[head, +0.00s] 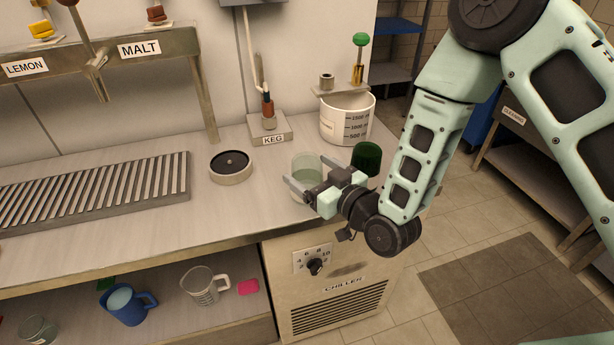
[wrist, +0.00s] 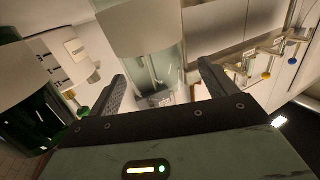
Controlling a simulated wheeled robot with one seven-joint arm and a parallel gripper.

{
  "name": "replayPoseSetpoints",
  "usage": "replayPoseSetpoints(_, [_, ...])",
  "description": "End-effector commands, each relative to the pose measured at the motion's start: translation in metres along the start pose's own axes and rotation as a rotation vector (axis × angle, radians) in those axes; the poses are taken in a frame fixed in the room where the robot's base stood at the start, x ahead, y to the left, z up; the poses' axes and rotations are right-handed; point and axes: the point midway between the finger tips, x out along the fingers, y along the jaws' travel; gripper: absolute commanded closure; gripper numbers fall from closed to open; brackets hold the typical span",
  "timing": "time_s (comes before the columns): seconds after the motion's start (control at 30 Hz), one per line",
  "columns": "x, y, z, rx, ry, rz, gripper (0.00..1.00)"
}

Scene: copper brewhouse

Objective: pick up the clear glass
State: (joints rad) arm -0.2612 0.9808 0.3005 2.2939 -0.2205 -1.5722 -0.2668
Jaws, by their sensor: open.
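The clear glass (head: 304,163) stands upright on the steel counter, near its front edge, beside the chiller's top. My gripper (head: 293,169) is open, with one finger on the near side of the glass and the other toward its far side. In the wrist view my gripper (wrist: 161,72) shows its two fingers apart, with the clear glass (wrist: 155,50) between and beyond them. The jaws do not grip the glass; I cannot tell whether a finger touches it. The lower part of the glass is partly hidden by my gripper in the head view.
A dark green glass (head: 367,157) stands close to the right, near my wrist. A white measuring bucket (head: 346,118) and the keg tap base (head: 270,130) stand behind. A round black-topped puck (head: 231,166) and a drip grate (head: 95,194) lie left. Cups sit on the lower shelf.

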Motion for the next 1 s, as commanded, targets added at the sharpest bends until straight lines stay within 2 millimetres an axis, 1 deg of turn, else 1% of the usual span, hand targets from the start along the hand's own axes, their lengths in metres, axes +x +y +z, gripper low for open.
replayPoseSetpoints(0.03, [0.008, 0.002, -0.006, -0.001, 0.002, 0.001, 0.16])
replayPoseSetpoints(0.1, [0.019, 0.004, -0.009, -0.001, 0.002, 0.001, 0.16])
replayPoseSetpoints(0.27, [0.038, 0.004, -0.007, 0.0, 0.001, 0.0, 0.16])
replayPoseSetpoints(0.4, [0.042, 0.005, -0.005, 0.0, 0.0, 0.001, 0.16])
replayPoseSetpoints(0.57, [0.042, 0.004, -0.005, 0.0, 0.0, 0.0, 0.16])
replayPoseSetpoints(0.6, [0.042, 0.004, -0.005, 0.0, 0.0, 0.0, 0.27])
replayPoseSetpoints(0.67, [0.042, 0.004, -0.005, 0.0, 0.0, 0.0, 0.44])
replayPoseSetpoints(0.7, [0.042, 0.004, -0.005, 0.0, 0.0, 0.0, 0.55])
replayPoseSetpoints(0.73, [0.042, 0.004, -0.005, 0.0, 0.0, 0.0, 0.63])
replayPoseSetpoints(0.77, [0.042, 0.004, -0.005, 0.0, 0.0, 0.0, 0.69])
replayPoseSetpoints(1.0, [0.042, 0.004, -0.006, 0.0, 0.002, 0.0, 0.69])
